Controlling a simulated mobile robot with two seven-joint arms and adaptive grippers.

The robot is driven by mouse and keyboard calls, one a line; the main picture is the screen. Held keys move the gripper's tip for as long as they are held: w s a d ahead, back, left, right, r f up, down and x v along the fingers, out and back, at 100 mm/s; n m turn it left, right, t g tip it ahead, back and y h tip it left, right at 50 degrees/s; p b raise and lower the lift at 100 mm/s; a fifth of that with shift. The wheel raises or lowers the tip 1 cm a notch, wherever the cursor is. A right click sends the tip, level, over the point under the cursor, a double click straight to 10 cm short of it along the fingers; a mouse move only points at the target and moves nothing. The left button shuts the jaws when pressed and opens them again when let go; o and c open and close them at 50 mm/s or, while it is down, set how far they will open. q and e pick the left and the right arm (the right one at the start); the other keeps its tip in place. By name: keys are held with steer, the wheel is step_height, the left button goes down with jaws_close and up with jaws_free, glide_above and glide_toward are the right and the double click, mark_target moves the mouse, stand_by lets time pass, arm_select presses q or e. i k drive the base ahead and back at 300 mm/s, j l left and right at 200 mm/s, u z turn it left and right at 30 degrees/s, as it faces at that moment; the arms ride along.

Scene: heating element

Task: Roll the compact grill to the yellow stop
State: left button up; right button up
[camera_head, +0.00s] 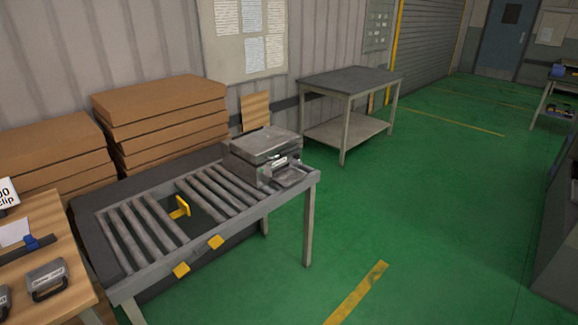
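The compact grill (266,146), a silver metal box with a front tray (292,175), sits at the right end of the roller conveyor table (315,176). The yellow stop (181,207) stands upright in a gap between the rollers, near the middle of the conveyor and left of the grill. Bare rollers (217,190) lie between the grill and the stop. Neither of my grippers shows in the view.
Stacked cardboard boxes (160,110) stand behind. A wooden table (70,245) with small devices is at the lower left. A grey table (350,78) stands behind right. Green floor (430,190) is open to the right.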

mark_target(261, 157)
steer(key=i+l+u, duration=0.1)
steer(key=i, duration=0.45)
steer(key=i+l, duration=0.25)
steer(key=i, duration=0.3)
steer(key=u, duration=0.05)
